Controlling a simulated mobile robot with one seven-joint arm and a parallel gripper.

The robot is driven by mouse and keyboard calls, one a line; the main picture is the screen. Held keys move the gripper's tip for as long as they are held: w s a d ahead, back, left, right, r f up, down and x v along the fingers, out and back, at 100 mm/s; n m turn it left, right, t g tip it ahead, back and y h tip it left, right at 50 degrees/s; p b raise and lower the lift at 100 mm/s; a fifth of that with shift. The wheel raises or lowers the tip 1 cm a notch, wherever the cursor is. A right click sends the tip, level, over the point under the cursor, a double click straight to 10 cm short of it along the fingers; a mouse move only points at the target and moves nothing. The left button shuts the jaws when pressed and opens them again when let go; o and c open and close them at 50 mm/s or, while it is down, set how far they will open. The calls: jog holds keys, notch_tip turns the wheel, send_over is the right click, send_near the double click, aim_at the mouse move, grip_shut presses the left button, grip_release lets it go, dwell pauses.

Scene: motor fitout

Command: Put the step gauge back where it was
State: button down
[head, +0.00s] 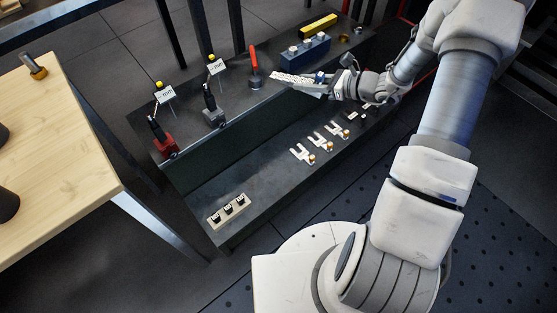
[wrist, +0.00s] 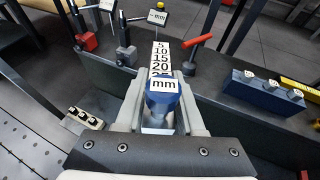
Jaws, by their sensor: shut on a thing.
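The step gauge (wrist: 161,62) has a blue body with a white "mm" label and white numbered steps running away from me in the wrist view. My gripper (wrist: 160,118) is shut on its blue end, and the numbered end points forward. In the head view the step gauge (head: 292,78) shows as a pale strip in front of my gripper (head: 325,86), over the dark upper bench (head: 233,125) near its front edge. I cannot tell whether its far end touches anything. The jaws hide part of the blue body.
A red-based stand (head: 165,146), a grey-based stand (head: 213,117) and a red-handled tool (head: 254,68) stand to the left. A blue block (head: 305,50) and yellow bar (head: 318,25) lie behind. The lower shelf holds pale forked gauges (head: 317,140) and a small rack (head: 228,211).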

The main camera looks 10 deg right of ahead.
notch_tip(320, 180, down, 18)
jog(key=w+a, duration=0.3)
jog(key=b, duration=0.1)
send_over(280, 173)
notch_tip(280, 173, down, 18)
jog(key=f, duration=0.1)
jog(key=shift+g, duration=0.3)
jog(key=shift+w+a+f+b, duration=0.1)
jog(key=shift+f+b, duration=1.1)
jog(key=shift+f, duration=0.3)
jog(key=shift+w+a+f+b, duration=0.1)
jog(key=shift+f+b, duration=1.05)
jog(key=shift+f, duration=0.35)
jog(key=shift+s+f, duration=0.1)
jog(key=shift+f, duration=0.05)
jog(key=shift+f, duration=0.65)
jog(key=shift+c, duration=2.2)
grip_release()
jog(key=shift+s+f, duration=0.1)
jog(key=shift+f, duration=0.05)
jog(key=shift+d, duration=0.1)
